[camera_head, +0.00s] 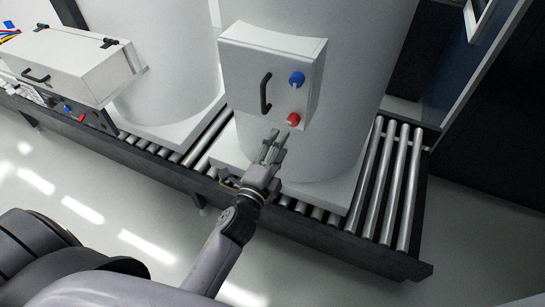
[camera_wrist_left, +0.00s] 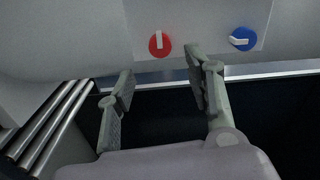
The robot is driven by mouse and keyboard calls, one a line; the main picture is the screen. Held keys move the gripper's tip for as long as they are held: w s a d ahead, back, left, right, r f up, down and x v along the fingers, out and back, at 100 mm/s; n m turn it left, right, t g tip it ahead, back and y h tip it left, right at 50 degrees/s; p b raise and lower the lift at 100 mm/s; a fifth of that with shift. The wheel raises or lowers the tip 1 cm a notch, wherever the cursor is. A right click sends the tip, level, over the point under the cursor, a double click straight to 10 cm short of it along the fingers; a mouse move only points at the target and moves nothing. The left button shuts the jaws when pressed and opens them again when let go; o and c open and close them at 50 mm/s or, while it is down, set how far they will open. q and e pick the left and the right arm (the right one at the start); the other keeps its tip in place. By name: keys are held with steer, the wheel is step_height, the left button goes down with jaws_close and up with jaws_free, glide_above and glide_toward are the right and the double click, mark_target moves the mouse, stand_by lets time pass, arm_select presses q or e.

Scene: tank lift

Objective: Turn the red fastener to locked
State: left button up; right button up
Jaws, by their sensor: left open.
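The red fastener (camera_head: 293,119) is a round red knob with a white tab, low on the front of a white box (camera_head: 245,75) on a white tank. It also shows in the left wrist view (camera_wrist_left: 153,47), its tab standing about upright there. A blue fastener (camera_head: 297,78) sits above it in the head view, and to its right in the left wrist view (camera_wrist_left: 243,39). My left gripper (camera_head: 272,142) is open and empty, just below and left of the red fastener, apart from it. In the left wrist view its fingers (camera_wrist_left: 160,82) stand spread below the red fastener. My right gripper is not in view.
A black handle (camera_head: 265,93) stands out from the box, left of the fasteners. The tank (camera_head: 365,60) stands on a white base over a roller conveyor (camera_head: 397,185). The floor in front is clear.

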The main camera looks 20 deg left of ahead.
arm_select(q)
steer(key=shift+s, duration=2.15)
steer(key=shift+f, duration=0.15)
steer(key=s+d+f+n+g+b, duration=0.1)
steer(key=s+f+n+g, duration=0.15)
steer(key=f, duration=0.85)
steer(key=s+f+n+g, duration=0.2)
steer(key=s+f+g, duration=0.1)
steer(key=f, duration=0.9)
steer(key=s+d+f+n+g+b, duration=0.1)
steer(key=s+f+n+g, duration=0.15)
steer(key=f, duration=0.85)
steer(key=s+a+f+n+g, duration=0.2)
steer(key=s+f+g, duration=0.1)
steer(key=s+f, duration=0.4)
steer(key=s+a+f+n+g+b, duration=0.1)
steer(key=s+a+f+n+g, duration=0.2)
steer(key=s+f, duration=0.5)
steer(key=s+a+f+n+g+b, duration=0.1)
steer(key=s+a+f+n+g, duration=0.1)
steer(key=s+f, duration=0.6)
steer(key=s+a+g, duration=0.1)
steer(key=s, duration=0.6)
steer(key=shift+s+y, duration=0.3)
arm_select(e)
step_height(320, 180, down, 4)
arm_select(q)
steer(key=shift+a, duration=0.1)
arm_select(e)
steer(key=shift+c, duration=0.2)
